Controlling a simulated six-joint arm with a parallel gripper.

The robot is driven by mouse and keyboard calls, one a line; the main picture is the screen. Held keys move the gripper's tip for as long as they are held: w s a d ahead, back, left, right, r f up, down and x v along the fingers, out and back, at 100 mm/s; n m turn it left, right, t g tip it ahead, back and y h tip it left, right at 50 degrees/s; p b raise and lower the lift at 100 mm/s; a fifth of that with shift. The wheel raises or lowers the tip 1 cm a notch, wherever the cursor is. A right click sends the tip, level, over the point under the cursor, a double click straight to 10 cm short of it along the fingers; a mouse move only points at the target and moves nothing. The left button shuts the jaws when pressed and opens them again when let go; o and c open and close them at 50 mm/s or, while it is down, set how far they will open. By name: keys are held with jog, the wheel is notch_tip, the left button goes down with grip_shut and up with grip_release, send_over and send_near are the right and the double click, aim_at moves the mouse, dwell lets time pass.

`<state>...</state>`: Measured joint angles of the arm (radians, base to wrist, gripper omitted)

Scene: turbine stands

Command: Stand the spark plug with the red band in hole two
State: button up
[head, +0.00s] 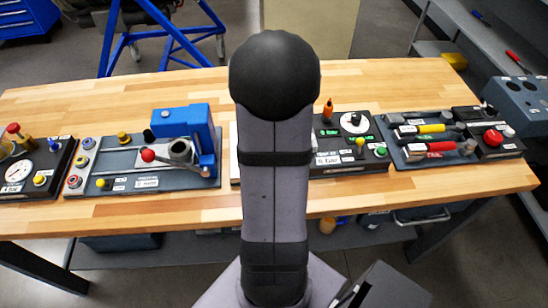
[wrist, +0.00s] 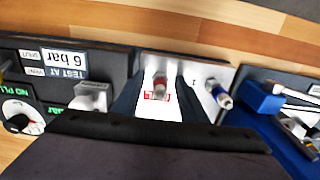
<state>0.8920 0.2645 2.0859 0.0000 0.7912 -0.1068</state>
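The spark plug with the red band (wrist: 159,86) shows in the wrist view, standing at a pale metal plate (wrist: 192,68) with its white part toward the plate. A second plug with a blue band (wrist: 218,94) stands to its right. My gripper (wrist: 158,92) appears open, with one dark finger on each side of the red-banded plug. I cannot tell whether the fingers touch it. I cannot make out hole two. In the head view my arm hides the plugs and the gripper.
A dark panel with a dial (head: 354,122) and an orange-tipped bottle (head: 328,109) stands right of my arm. A grey board with a blue vice (head: 186,125) is at left. A tool tray (head: 400,152) lies further right. Bare wood (head: 120,90) runs along the back.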

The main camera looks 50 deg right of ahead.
grip_shut()
jog(key=shift+r+p, duration=0.65)
jog(key=shift+r, duration=0.05)
dwell(0.3)
jog(key=shift+r+p, duration=1.85)
jog(key=shift+r, duration=0.05)
jog(key=w+a+r+p, duration=0.1)
jog(key=w+r, duration=0.2)
jog(key=w, duration=0.8)
jog(key=shift+w+a, duration=0.15)
jog(key=shift+w, duration=0.15)
